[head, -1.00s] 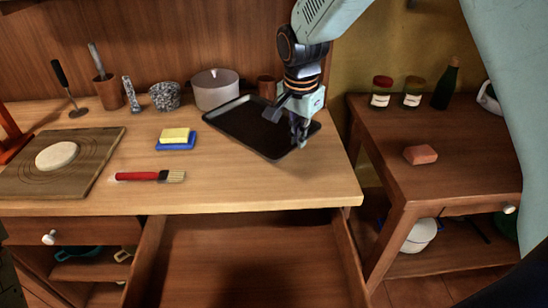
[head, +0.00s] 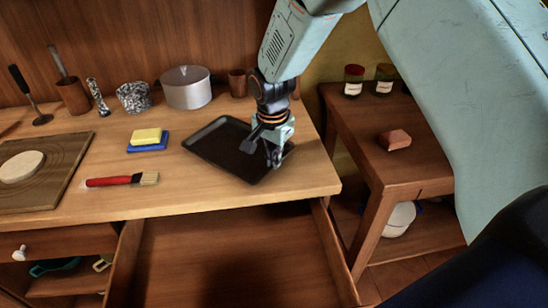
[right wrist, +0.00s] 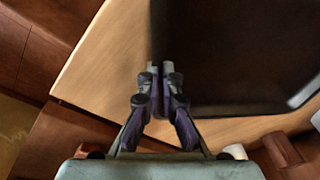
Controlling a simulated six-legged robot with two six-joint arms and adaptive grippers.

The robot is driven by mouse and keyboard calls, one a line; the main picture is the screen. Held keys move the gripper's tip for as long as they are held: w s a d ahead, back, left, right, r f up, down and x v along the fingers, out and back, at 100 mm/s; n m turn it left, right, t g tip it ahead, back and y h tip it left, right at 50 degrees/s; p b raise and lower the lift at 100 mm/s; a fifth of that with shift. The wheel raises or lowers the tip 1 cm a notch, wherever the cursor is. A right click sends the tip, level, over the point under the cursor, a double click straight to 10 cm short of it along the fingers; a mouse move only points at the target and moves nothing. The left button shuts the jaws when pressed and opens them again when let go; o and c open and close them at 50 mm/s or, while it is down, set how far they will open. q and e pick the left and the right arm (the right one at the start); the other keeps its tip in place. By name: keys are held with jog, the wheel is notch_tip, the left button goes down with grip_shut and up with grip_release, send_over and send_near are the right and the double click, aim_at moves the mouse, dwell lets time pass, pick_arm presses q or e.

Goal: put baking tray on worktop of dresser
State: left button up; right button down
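The black baking tray (head: 225,150) is over the right part of the dresser's worktop (head: 195,192), lying flat or nearly so. I cannot tell whether all of its underside touches the wood. My right gripper (head: 275,160) is at the tray's right side, with its fingers closed on the rim. The right wrist view shows the fingers (right wrist: 160,72) close together at the edge of the dark tray (right wrist: 225,60). My left gripper is not in view.
A sponge on a blue dish (head: 147,140), a red-handled brush (head: 122,180) and a cutting board (head: 60,165) lie left of the tray. A grey pot (head: 186,90) stands behind. An open drawer (head: 225,255) juts out in front. A side table (head: 380,165) stands right.

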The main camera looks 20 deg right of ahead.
jog(key=c, duration=2)
grip_release()
jog(key=shift+s+a, duration=0.1)
jog(key=shift+s, duration=0.05)
jog(key=o, duration=0.5)
jog(key=shift+w+f, duration=0.2)
jog(key=shift+s+r, duration=0.1)
jog(key=shift+s, duration=0.05)
jog(key=shift+r, duration=0.2)
jog(key=r, duration=0.4)
jog(key=r+p, duration=0.1)
jog(key=r, duration=0.3)
jog(key=s+r, duration=0.1)
jog(key=r, duration=0.2)
jog(key=shift+a+r, duration=0.35)
jog(key=shift+r, duration=0.05)
jog(key=shift+s+r, duration=0.1)
jog(key=shift+s, duration=0.1)
